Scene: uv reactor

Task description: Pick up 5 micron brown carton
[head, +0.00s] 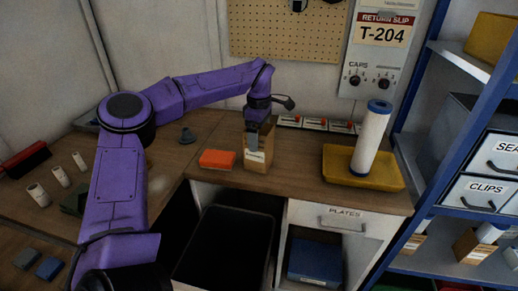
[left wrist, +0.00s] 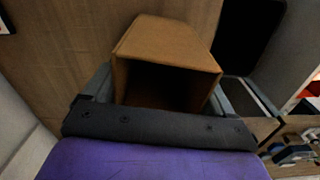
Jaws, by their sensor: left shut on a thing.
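A brown carton (head: 261,153) with a pale label stands upright on the wooden bench in the head view. The label is too small to read. My left gripper (head: 256,136) reaches down over its top and is shut on it. In the left wrist view the carton (left wrist: 168,45) sits between the two fingers of the left gripper (left wrist: 160,98), with its open, dark end facing the camera. I cannot tell if the carton is clear of the bench. My right gripper is not in view.
An orange block (head: 217,159) lies just left of the carton. A yellow tray (head: 391,177) with a white, blue-capped cylinder (head: 371,139) stands to the right. A black bin (head: 224,246) is below the bench front.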

